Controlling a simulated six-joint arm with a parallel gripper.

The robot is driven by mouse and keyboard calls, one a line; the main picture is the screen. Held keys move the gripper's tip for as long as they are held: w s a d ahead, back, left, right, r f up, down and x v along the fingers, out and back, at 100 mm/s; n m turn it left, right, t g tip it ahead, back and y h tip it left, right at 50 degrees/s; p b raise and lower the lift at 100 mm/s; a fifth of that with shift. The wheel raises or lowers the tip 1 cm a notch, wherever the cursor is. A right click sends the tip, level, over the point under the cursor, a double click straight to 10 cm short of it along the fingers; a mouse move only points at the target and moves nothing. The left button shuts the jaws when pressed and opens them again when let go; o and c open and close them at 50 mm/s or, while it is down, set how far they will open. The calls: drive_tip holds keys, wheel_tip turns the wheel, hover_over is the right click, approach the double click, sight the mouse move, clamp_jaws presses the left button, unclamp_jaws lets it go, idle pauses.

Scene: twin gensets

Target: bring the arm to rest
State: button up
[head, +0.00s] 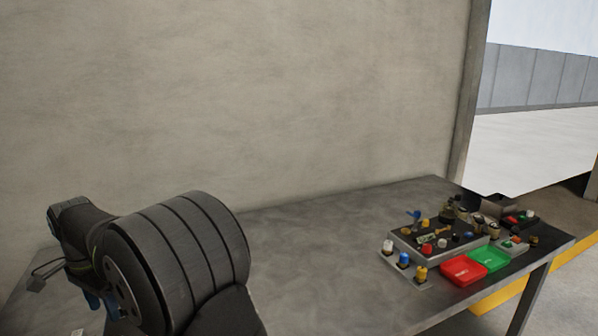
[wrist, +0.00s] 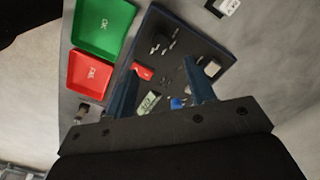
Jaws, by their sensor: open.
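My arm fills the lower left of the head view, with its large dark rounded joint in front. My gripper (wrist: 160,68) shows in the wrist view with two blue fingers spread apart and nothing held between them. In the head view only small blue parts of it show at the lower left edge of the arm. In the wrist view the fingers overlap a dark panel (wrist: 205,45) carrying small parts; their height above it I cannot tell.
A grey table (head: 330,245) has a clear middle. At its right stand a dark panel (head: 440,254) with coloured knobs, a red tray (head: 463,270) and a green tray (head: 489,261). The wrist view shows a green tray (wrist: 103,28) and a red tray (wrist: 90,75). A wall rises behind.

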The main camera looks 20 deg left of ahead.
wheel_tip(320, 180, down, 10)
idle(0.4)
drive_tip(key=shift+r, duration=0.15)
wheel_tip(320, 180, up, 17)
wheel_tip(320, 180, down, 17)
drive_tip(key=shift+f, duration=0.1)
drive_tip(key=n, duration=0.4)
drive_tip(key=shift+n, duration=0.3)
drive_tip(key=n, duration=0.3)
drive_tip(key=shift+n, duration=0.4)
drive_tip(key=n, duration=0.4)
drive_tip(key=shift+n, duration=2.5)
